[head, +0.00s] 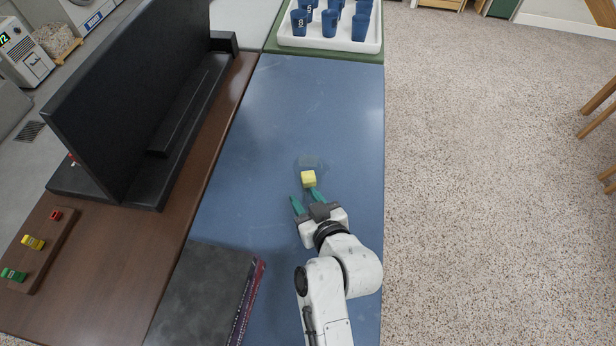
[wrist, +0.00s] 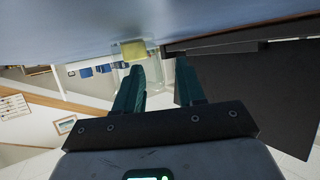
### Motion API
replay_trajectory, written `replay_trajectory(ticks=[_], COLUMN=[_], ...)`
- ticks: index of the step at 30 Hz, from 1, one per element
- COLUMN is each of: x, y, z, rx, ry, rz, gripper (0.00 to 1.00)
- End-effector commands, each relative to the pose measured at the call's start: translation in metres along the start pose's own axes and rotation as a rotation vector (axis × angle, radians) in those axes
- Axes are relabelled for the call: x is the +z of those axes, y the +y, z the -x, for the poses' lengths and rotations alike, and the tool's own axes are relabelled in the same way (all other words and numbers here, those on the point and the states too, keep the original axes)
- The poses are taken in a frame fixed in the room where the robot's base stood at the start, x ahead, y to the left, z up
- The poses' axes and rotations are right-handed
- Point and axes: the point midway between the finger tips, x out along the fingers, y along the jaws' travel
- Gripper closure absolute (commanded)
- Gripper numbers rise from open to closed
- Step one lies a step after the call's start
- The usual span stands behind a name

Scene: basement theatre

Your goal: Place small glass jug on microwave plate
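My gripper (head: 307,200) is low over the blue tabletop, its two green fingers apart with nothing between them. In the wrist view its fingers (wrist: 161,70) are also spread. A faint clear glass shape (head: 311,160), which may be the small glass jug, is on the blue table beyond the fingertips. I cannot make out a microwave plate.
The blue table (head: 300,100) is mostly clear around the gripper. A dark book (head: 205,295) lies at its near left. A tall black panel (head: 130,90) stands on the brown table at left. A white tray (head: 330,46) with several blue cups is at the far end.

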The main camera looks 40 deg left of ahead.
Motion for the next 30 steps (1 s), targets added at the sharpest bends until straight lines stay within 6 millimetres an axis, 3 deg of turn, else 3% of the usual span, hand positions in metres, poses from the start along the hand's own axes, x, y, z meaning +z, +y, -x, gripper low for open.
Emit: replay_trajectory(ticks=[5, 17, 30], x=[0.0002, 0.0002, -0.0011], y=[0.0000, -0.0001, 0.0001], z=[0.0002, 0.0004, 0.0005], rx=[0.000, 0.000, 0.000], ry=[0.000, 0.000, 0.002], rz=[0.000, 0.000, 0.001], gripper=[0.63, 1.00, 1.00])
